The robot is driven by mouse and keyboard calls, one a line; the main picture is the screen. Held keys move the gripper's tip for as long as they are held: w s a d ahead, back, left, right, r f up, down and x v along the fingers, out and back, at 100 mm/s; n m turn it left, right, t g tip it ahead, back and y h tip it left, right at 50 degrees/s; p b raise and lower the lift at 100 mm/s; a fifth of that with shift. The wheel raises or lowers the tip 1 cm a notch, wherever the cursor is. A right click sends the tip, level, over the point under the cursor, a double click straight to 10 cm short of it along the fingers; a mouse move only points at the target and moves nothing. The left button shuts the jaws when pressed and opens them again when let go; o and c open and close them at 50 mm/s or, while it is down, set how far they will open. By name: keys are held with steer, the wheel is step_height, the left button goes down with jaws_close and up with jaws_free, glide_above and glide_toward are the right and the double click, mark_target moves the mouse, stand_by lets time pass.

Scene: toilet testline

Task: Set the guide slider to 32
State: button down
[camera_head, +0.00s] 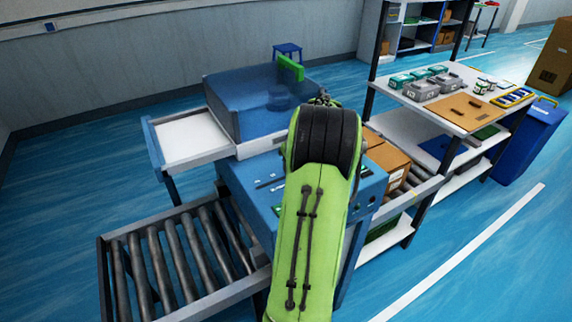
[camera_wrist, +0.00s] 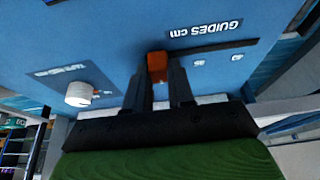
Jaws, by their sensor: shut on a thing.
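The guide slider's orange-red knob (camera_wrist: 157,64) shows in the wrist view, on a dark slot (camera_wrist: 215,51) in a blue panel. The slot runs to the right from the knob, under an upside-down "GUIDES cm" label (camera_wrist: 204,29). My gripper (camera_wrist: 161,77) has its two black fingers on either side of the knob, shut on it. Small scale numbers (camera_wrist: 199,63) sit along the slot's lower side, too blurred to read surely. The fingers hide the marks at the knob. In the head view my green arm hides the gripper and slider.
A white round knob (camera_wrist: 79,94) with its own label sits left of my fingers on the panel. In the head view, the blue machine (camera_head: 253,187) stands between a roller conveyor (camera_head: 165,255) and shelves with boxes (camera_head: 460,110). Blue floor lies open at the right.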

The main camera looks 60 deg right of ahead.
steer(key=shift+s+d+r, duration=0.1)
steer(key=shift+d, duration=0.1)
steer(key=c, duration=1)
jaws_free()
steer(key=shift+o, duration=0.2)
steer(key=p+v, duration=0.3)
steer(key=v, duration=1.2)
steer(key=shift+s+a+r, duration=0.15)
steer(key=shift+a+r, duration=0.05)
steer(key=shift+r, duration=0.1)
